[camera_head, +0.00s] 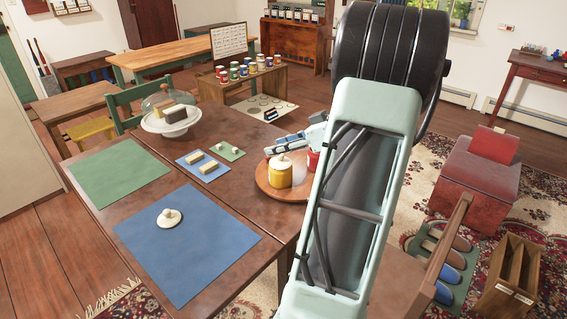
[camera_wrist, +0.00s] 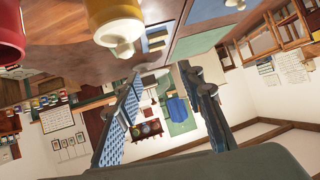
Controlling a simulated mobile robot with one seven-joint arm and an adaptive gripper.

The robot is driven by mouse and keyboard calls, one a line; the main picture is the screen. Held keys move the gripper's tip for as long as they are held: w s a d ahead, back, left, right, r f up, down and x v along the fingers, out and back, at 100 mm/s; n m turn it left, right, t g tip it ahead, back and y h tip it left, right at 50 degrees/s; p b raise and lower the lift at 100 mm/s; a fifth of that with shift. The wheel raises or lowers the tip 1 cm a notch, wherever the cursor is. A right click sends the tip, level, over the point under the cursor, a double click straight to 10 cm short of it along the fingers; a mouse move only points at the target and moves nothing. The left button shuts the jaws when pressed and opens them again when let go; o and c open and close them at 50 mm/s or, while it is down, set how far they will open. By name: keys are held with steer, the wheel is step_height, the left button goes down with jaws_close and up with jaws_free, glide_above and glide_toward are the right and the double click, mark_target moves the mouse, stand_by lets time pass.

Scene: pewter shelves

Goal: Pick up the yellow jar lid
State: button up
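The yellow jar (camera_head: 279,179) stands upright on a round wooden tray (camera_head: 264,187), its cream knobbed lid (camera_head: 282,162) on top. In the wrist view, which is upside down, the yellow jar (camera_wrist: 107,12) and its lid (camera_wrist: 118,35) show at the top edge. My gripper (camera_head: 278,147) is just behind and above the jar in the head view, pointing left, apart from the lid as far as I can tell. In the wrist view my gripper (camera_wrist: 161,76) has its fingers spread with nothing between them.
A red jar (camera_wrist: 10,35) stands beside the yellow one, mostly hidden by my arm in the head view. Another cream lid (camera_head: 169,217) lies on the blue mat (camera_head: 188,256). A domed cake stand (camera_head: 170,128) and small mats with blocks (camera_head: 203,166) are left of my gripper.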

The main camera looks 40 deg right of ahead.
mark_target(283, 155)
steer(key=s+d+t, duration=0.2)
steer(key=s+d, duration=0.3)
steer(key=s, duration=0.1)
steer(key=x, duration=0.3)
steer(key=f+b+x, duration=0.1)
steer(key=x, duration=0.6)
steer(key=shift+s+f+b, duration=0.15)
steer(key=shift+f+b, duration=0.2)
steer(key=shift+f, duration=0.05)
jaws_close()
